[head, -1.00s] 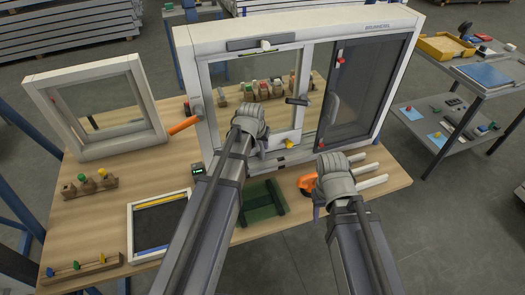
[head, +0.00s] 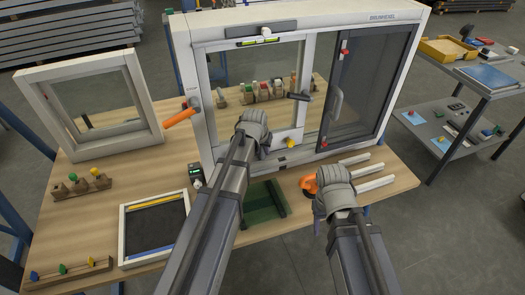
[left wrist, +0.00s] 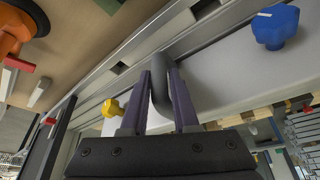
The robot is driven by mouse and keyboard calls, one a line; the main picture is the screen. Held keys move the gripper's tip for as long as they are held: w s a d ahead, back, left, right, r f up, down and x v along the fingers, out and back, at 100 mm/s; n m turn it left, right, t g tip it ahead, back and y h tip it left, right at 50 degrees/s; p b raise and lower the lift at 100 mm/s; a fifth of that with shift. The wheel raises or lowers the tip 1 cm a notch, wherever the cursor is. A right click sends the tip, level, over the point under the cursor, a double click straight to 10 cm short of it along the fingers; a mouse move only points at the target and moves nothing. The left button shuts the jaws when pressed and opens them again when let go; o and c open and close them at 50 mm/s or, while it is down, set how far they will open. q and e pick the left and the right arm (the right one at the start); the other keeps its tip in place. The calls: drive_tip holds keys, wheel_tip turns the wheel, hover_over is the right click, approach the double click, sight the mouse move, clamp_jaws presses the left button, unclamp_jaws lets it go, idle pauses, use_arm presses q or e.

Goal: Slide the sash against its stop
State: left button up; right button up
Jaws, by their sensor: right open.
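The large white window frame (head: 185,70) stands upright on the bench. Its clear sash (head: 308,75) is in the left half, with a dark handle (head: 299,96) on its right stile and a yellow knob (head: 289,141) low down. "STOP" is lettered on the left jamb. My left gripper (head: 252,118) is at the sash's lower part. In the left wrist view its purple fingers (left wrist: 161,85) are shut on a curved grey handle (left wrist: 160,65). My right gripper (head: 333,165) is open before the frame; its fingertips are largely hidden.
A dark mesh panel (head: 370,85) fills the frame's right half. An orange-handled tool (head: 181,117) is at the left jamb. A small white window (head: 30,95), knob racks (head: 85,182) and a black-bottomed tray (head: 122,225) occupy the bench's left. A blue knob (left wrist: 275,25) shows in the left wrist view.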

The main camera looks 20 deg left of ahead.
use_arm(q)
clamp_jaws()
idle(1.1)
